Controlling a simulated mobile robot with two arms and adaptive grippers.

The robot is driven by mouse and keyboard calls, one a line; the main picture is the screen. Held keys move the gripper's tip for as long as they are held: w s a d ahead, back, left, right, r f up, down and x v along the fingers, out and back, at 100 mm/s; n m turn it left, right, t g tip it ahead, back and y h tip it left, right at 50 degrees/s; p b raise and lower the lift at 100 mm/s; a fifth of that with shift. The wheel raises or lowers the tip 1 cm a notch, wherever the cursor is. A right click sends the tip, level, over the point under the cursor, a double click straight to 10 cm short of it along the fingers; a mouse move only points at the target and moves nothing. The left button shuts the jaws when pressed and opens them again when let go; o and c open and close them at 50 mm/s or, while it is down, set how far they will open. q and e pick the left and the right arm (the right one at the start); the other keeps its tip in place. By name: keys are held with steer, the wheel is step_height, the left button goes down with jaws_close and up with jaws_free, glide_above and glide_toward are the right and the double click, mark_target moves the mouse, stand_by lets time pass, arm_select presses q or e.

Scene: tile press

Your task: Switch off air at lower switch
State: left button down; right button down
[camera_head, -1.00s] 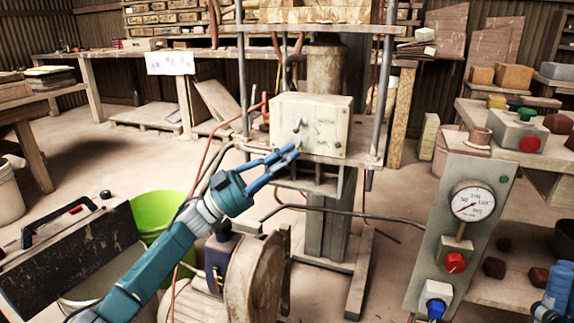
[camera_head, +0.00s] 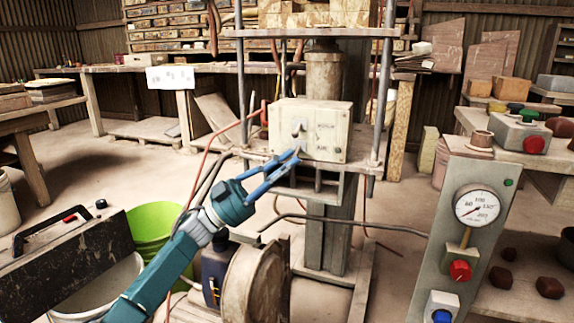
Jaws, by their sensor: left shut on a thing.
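A cream control box (camera_head: 333,116) is mounted on the press frame in the middle of the head view. An upper switch lever (camera_head: 297,127) stands out on its front face, with small labels to its right. The lower switch is at the box's lower left edge and is mostly hidden by my fingers. My left gripper (camera_head: 296,155) reaches up from the lower left. Its two blue fingers are closed at the tips on the lower switch. Which way that switch is turned cannot be seen. My right gripper is not in view.
A grey panel (camera_head: 454,238) with a gauge, a red knob and a blue knob stands at the right. A bent metal rod (camera_head: 350,221) runs below the box. A green bucket (camera_head: 160,222) and a round wooden-looking wheel (camera_head: 255,285) are near my left arm.

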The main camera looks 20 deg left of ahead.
arm_select(q)
steer(key=c, duration=1.8)
jaws_free()
steer(key=shift+s+a, duration=0.1)
steer(key=shift+a, duration=0.05)
steer(key=shift+o, duration=0.2)
steer(key=v, duration=1.2)
